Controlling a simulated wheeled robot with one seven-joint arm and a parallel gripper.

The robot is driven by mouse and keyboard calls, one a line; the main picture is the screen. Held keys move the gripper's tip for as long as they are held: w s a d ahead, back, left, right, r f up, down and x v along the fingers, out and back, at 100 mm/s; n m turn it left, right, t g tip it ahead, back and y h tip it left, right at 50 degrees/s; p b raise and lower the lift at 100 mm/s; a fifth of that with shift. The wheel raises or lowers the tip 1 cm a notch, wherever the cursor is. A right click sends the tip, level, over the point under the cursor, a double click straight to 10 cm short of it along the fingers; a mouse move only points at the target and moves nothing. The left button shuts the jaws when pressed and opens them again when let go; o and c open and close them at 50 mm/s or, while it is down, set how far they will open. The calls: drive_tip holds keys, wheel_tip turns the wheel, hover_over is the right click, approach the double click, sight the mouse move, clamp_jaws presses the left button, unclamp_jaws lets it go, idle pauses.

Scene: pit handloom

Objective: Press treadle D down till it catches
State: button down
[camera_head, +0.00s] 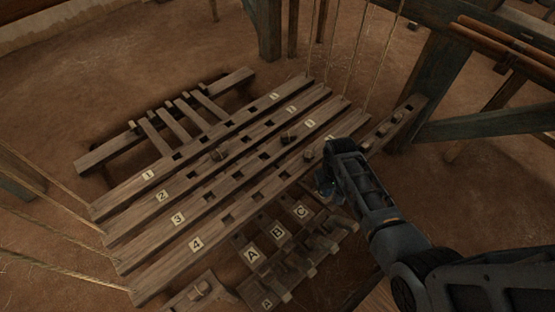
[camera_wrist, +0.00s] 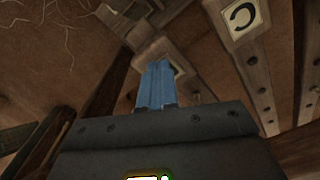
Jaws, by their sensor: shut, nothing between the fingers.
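My gripper (camera_head: 325,190) is at the right end of the row of lettered treadles in the head view. Its blue fingers (camera_wrist: 155,80) are shut together and empty in the wrist view. Treadle C (camera_head: 302,211) is beside it, with treadles B (camera_head: 277,233) and A (camera_head: 252,256) further left. The C plate also shows in the wrist view (camera_wrist: 241,18). Another pale plate (camera_wrist: 178,66) lies partly behind my fingers on the neighbouring bar. Its letter is hidden, but its place in the row fits treadle D. I cannot tell whether my fingertips touch it.
Long notched beams numbered 1 (camera_head: 120,190), 2 (camera_head: 135,213), 3 (camera_head: 155,233) and 4 (camera_head: 170,258) lie left of the treadles. Cords (camera_head: 355,60) rise at the back. A dark post (camera_head: 433,85) and brace (camera_head: 485,124) stand right. Bare floor (camera_head: 60,110) is at left.

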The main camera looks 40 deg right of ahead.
wheel_tip(320, 180, down, 11)
drive_tip(key=b, duration=0.8)
drive_tip(key=shift+f, duration=0.15)
idle(0.9)
drive_tip(key=shift+w, duration=0.1)
wheel_tip(320, 180, up, 5)
drive_tip(key=p, duration=0.5)
idle(0.6)
